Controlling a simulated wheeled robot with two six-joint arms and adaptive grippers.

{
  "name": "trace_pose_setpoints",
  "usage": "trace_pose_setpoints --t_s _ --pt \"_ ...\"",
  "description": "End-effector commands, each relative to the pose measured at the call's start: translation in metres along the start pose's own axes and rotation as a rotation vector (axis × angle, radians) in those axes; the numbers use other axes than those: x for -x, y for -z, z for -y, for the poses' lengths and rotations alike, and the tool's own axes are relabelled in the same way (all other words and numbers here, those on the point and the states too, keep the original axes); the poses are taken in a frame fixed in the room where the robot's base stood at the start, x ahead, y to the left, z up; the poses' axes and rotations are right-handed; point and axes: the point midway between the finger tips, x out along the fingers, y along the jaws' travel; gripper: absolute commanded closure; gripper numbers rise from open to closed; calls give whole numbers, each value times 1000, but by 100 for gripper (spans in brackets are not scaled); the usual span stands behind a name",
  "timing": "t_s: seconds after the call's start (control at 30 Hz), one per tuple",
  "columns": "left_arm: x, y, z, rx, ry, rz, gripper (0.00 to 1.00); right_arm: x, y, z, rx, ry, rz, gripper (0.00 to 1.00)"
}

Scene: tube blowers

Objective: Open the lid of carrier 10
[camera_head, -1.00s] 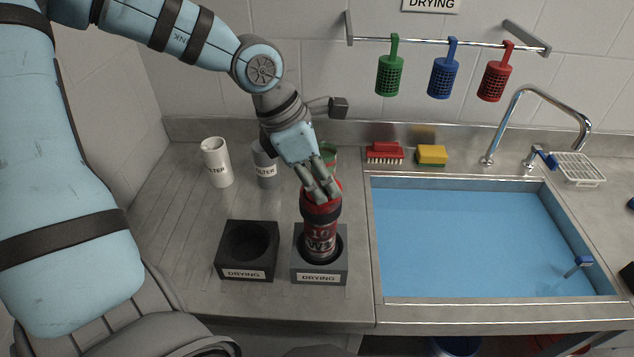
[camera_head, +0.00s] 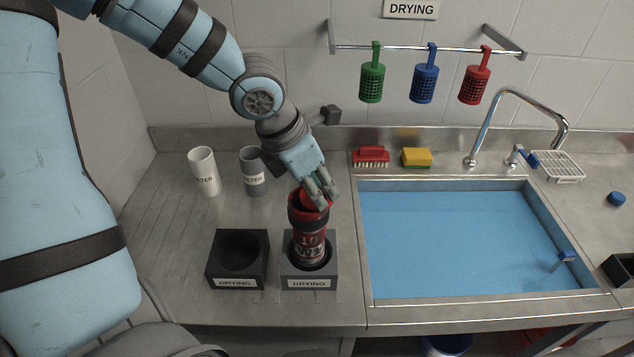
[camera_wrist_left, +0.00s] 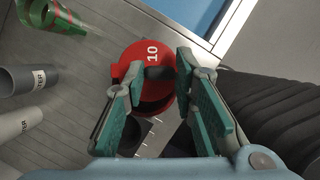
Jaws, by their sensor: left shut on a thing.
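Carrier 10 (camera_head: 311,236) is a dark red cylinder standing upright in the right-hand grey drying block (camera_head: 326,270). Its red lid (camera_wrist_left: 133,54), marked 10, shows from above in the left wrist view, partly covered by the fingers. My left gripper (camera_head: 319,197) comes down over the carrier's top, its fingers shut on the red lid. In the left wrist view, the fingers (camera_wrist_left: 158,98) lie on either side of the lid's dark middle. I cannot tell whether the lid has come away from the body. My right gripper is not in view.
An empty black drying block (camera_head: 237,235) stands just left of the carrier. White (camera_head: 206,178) and grey (camera_head: 253,176) filter cups stand behind. The water-filled sink (camera_head: 450,240) is right. A red brush (camera_head: 371,158) and yellow sponge (camera_head: 416,157) lie at the back.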

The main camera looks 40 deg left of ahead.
Motion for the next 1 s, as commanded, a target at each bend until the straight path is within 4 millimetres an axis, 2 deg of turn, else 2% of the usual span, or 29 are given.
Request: trace_pose_setpoints --t_s 0.07,0.1,0.2,0.47,0.57,0.67,0.9,1.0 --pt "0 0 0 0 0 0 100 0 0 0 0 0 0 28" --pt "0 0 0 -1 0 0 69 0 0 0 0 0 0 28" --pt "0 0 0 -1 0 0 55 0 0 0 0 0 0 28" --pt "0 0 0 0 0 1 55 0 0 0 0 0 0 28" --pt "7 -1 -1 2 -2 3 55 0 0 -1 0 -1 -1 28" --pt "26 -2 -1 1 -2 8 55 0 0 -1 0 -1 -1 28" --pt "92 -1 -1 0 -1 7 55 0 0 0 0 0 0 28" --pt "110 -1 -2 0 -2 4 55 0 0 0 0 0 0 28"
